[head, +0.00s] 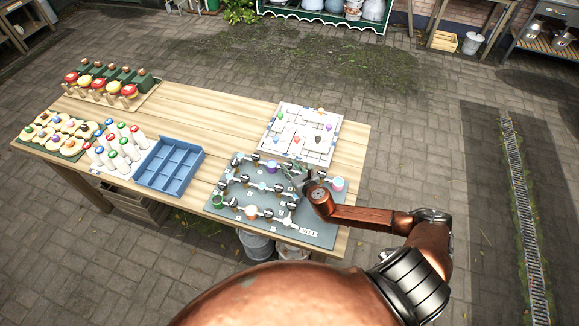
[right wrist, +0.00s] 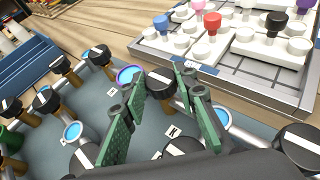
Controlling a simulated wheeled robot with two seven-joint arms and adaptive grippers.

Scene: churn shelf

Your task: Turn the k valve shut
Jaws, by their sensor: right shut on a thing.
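The valve board (head: 235,199) is a grey panel on the table, with pipes and several black knobs bearing white stripes. My right gripper (right wrist: 162,88) is over its right part, its green-padded fingers on either side of a black valve knob (right wrist: 160,93). It is shut on that knob. A small white label with a letter like K (right wrist: 173,131) lies just below the knob in the right wrist view. In the head view my right gripper (head: 301,181) hides much of this knob. The exact angle of its stripe is hard to tell. My left gripper is not in view.
A white maze-like board (head: 285,146) with coloured pegs lies behind the valve board. A blue divided tray (head: 172,167) and white bottles (head: 120,150) stand to the left. Other knobs (right wrist: 297,150) sit close around the gripper. Bare wood (head: 220,124) is free behind.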

